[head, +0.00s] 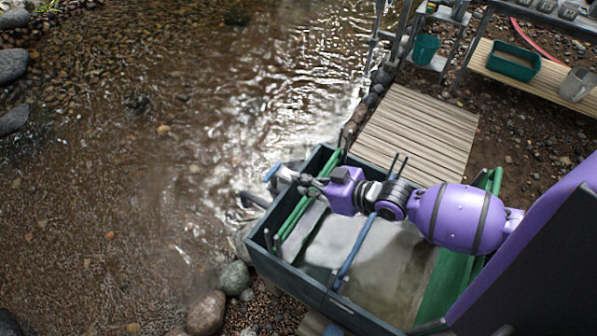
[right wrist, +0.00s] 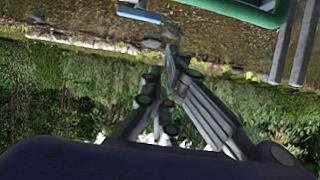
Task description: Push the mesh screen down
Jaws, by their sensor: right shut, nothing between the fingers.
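A dark teal highbanker box (head: 262,257) stands at the water's edge in the head view, with green rails (head: 300,214) and a blue bar (head: 355,252) across it. A flat grey surface (head: 385,270) lies inside; I cannot tell for sure whether it is the mesh screen. My right gripper (head: 296,180) is shut and empty above the box's far left end, close to a small blue piece (head: 272,172). I cannot tell whether they touch. In the right wrist view, the fingers (right wrist: 165,65) are together with nothing between them. My left gripper is out of view.
A wooden plank walkway (head: 420,130) lies behind the box. A bench at the upper right holds a green tub (head: 513,62) and a metal bucket (head: 577,85). A green bucket (head: 426,47) stands on a small shelf. Rocks (head: 207,313) lie along the bank; the creek fills the left.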

